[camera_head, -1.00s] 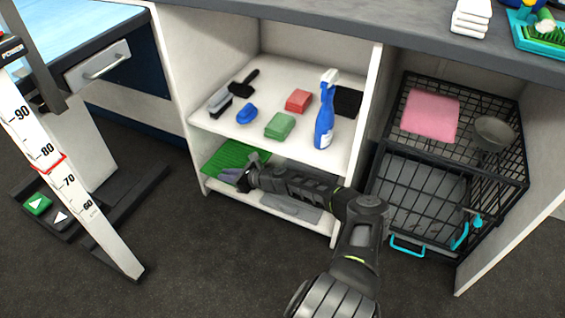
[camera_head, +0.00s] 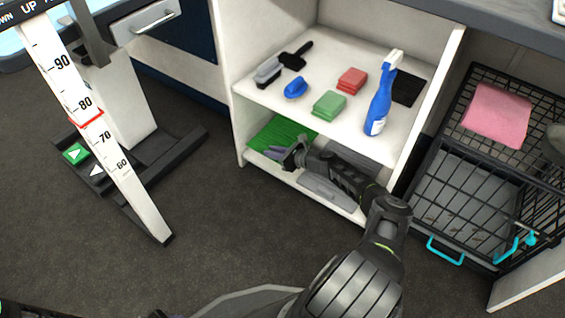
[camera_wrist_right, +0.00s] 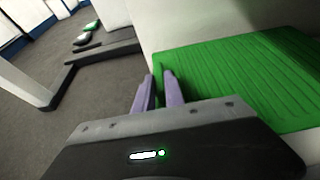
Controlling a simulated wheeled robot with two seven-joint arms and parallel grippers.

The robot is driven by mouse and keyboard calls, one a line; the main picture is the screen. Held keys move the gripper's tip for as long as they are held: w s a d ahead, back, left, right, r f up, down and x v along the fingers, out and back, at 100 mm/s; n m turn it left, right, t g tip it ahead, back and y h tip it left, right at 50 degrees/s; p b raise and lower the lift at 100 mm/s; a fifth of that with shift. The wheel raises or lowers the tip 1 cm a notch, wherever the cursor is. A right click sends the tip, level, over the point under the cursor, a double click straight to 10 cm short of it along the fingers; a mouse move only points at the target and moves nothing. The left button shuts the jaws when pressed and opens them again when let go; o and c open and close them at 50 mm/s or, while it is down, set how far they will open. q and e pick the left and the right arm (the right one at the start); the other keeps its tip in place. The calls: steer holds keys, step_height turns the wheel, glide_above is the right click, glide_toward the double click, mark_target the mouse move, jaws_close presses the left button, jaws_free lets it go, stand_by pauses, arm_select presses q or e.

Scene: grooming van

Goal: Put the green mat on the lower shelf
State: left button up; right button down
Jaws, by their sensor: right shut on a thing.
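The green mat (camera_head: 278,134) is a ribbed sheet at the left end of the lower shelf (camera_head: 262,163) in the white cabinet. In the right wrist view the mat (camera_wrist_right: 245,75) fills the right side, beside a pale wall. My right gripper (camera_head: 274,153) reaches into the lower shelf at the mat's near edge. Its purple fingers (camera_wrist_right: 158,90) are shut on the mat, though the grip itself is hard to see. Whether the mat rests fully on the shelf I cannot tell. My left gripper is not in view.
The upper shelf (camera_head: 300,100) above holds brushes, folded cloths and a blue spray bottle (camera_head: 380,98). A grey flat item (camera_head: 325,188) lies on the lower shelf under my arm. A black wire crate (camera_head: 465,190) stands to the right. The floor in front is clear.

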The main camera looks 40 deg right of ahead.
mark_target(274, 166)
steer(key=shift+f, duration=0.7)
step_height(274, 166, down, 4)
steer(key=b, duration=0.3)
steer(key=shift+r, duration=0.2)
steer(key=shift+f, duration=0.1)
steer(key=c, duration=1.4)
jaws_free()
